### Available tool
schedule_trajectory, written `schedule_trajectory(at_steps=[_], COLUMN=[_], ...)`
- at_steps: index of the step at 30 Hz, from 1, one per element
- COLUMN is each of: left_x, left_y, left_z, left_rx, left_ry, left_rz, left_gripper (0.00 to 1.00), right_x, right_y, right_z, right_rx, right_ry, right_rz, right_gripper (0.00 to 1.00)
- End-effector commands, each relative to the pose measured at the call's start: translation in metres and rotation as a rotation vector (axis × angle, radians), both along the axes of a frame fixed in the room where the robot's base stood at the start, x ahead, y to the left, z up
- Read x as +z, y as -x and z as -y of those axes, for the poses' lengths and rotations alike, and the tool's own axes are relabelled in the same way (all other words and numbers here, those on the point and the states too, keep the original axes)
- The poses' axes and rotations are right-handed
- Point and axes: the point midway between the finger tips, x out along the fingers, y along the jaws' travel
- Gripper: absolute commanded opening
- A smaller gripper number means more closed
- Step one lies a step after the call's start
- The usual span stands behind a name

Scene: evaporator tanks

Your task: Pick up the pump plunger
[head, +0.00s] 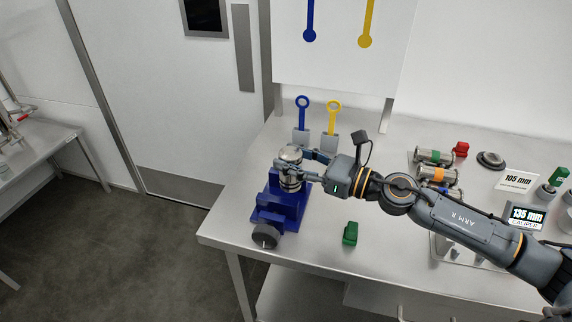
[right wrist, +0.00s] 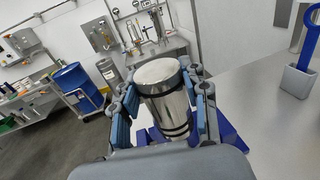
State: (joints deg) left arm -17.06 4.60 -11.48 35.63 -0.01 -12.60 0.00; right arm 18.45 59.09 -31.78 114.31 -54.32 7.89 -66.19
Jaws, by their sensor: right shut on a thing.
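The pump plunger (head: 290,156) is a short, shiny metal cylinder with dark rings around it. It stands roughly upright over the blue stand (head: 282,207) near the left end of the bench. My right gripper (head: 292,170) reaches in from the right and is shut on the plunger. In the right wrist view the plunger (right wrist: 163,92) sits between the two blue-padded fingers, its flat top clear. The plunger's lower end is hidden, so I cannot tell whether it touches the stand. My left gripper is not in view.
A dark round knob (head: 265,236) sits at the stand's front. Blue (head: 302,110) and yellow (head: 333,114) ring-handled tools stand behind in grey holders. A green block (head: 350,233) lies to the right. Metal cylinders (head: 434,157) and a caliper display (head: 526,216) are farther right.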

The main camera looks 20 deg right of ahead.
Motion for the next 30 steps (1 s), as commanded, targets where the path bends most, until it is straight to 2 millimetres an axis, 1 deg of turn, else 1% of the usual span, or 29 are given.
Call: schedule_trajectory(at_steps=[1,2,3,7,9,12,13,18,30], left_x=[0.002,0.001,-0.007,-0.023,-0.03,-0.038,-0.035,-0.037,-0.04], left_y=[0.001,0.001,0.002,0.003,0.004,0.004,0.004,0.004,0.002], left_z=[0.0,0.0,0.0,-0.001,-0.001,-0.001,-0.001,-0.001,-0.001], left_rx=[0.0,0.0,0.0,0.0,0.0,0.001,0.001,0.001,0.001], left_ry=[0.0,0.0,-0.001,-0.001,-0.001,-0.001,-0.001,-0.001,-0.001], left_rz=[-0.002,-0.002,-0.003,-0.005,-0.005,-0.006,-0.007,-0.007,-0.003], left_gripper=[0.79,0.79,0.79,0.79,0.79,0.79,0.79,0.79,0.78], right_x=[0.013,0.017,0.015,0.026,0.03,0.037,0.04,0.046,0.052], right_y=[0.009,0.015,0.027,0.059,0.067,0.081,0.081,0.089,0.098], right_z=[0.002,0.002,0.004,0.007,0.011,0.01,0.012,0.015,0.015], right_rx=[0.001,0.002,0.001,0.004,-0.002,0.004,0.0,-0.005,-0.001], right_ry=[0.007,0.006,0.006,0.008,0.004,0.004,-0.001,-0.003,-0.001], right_rz=[0.006,0.003,0.001,-0.002,-0.001,-0.003,-0.004,-0.003,0.001], right_gripper=[0.0,0.0,0.0,0.0,0.0,0.0,0.0,0.0,0.0])
